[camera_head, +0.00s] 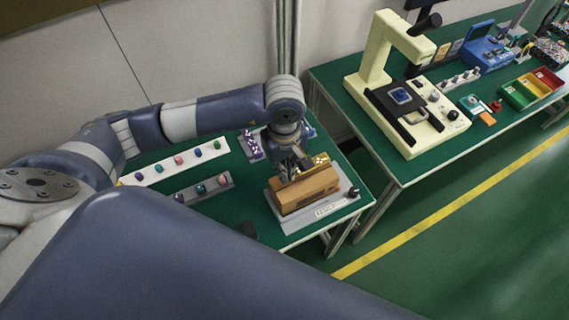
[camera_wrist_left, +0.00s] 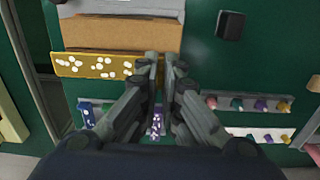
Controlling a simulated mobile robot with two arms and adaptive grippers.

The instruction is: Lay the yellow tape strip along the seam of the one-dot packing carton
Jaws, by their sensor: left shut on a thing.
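The brown carton (camera_head: 303,193) lies on a grey base (camera_head: 325,208) with a white label near the front table's right end. It also shows at the top of the left wrist view (camera_wrist_left: 115,36). The yellow tape strip (camera_wrist_left: 85,66) has white spots and runs along the carton's edge in that view; part of it shows in the head view (camera_head: 321,160). My left gripper (camera_wrist_left: 161,60) is shut on one end of the strip, by the carton. Whether the strip touches the carton, I cannot tell. No dot mark is readable on the carton. My right gripper is out of view.
A purple spotted strip (camera_head: 253,146) and a blue one (camera_wrist_left: 87,116) lie close by. A white rack (camera_head: 175,163) and a grey rack (camera_head: 204,189) hold coloured pegs at the left. A cream machine (camera_head: 402,95) stands on the other table, across a gap.

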